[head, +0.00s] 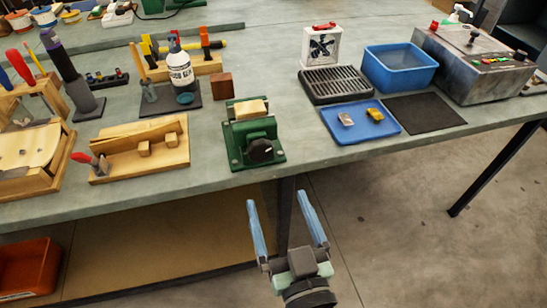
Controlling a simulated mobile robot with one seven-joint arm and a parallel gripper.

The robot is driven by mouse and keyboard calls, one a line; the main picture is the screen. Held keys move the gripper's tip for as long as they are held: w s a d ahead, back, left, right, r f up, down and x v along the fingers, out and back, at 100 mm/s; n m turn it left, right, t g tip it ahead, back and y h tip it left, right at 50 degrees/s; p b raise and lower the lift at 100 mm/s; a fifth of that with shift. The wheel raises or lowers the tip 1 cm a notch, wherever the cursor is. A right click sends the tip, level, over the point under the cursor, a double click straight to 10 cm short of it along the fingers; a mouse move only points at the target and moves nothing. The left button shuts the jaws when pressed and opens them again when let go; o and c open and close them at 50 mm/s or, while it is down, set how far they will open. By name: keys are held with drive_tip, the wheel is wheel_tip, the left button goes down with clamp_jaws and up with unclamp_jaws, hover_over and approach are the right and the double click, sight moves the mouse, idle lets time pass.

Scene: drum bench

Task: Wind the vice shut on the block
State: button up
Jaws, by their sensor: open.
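The green vice (237,130) stands near the front edge of the bench, at the middle of the head view. A pale wooden block (250,109) sits at the top of the vice, between its jaws; I cannot tell whether both jaws touch it. A round black knob (261,150) with a white mark is on the vice's front face. My gripper (281,210) is open and empty, its two blue fingers pointing toward the bench. It is in front of the bench edge, below and to the right of the vice, apart from it.
A wooden fixture (170,166) with a red-handled clamp stands left of the vice, and a brown cube (222,86) behind it. A blue tray (388,127) with two small pieces lies to the right. The bench surface (300,140) between vice and tray is clear.

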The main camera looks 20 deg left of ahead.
sight(261, 153)
drive_tip(key=p+x, duration=0.2)
drive_tip(key=x, duration=0.9)
drive_tip(key=shift+w+a, duration=0.25)
drive_tip(key=c, duration=1.4)
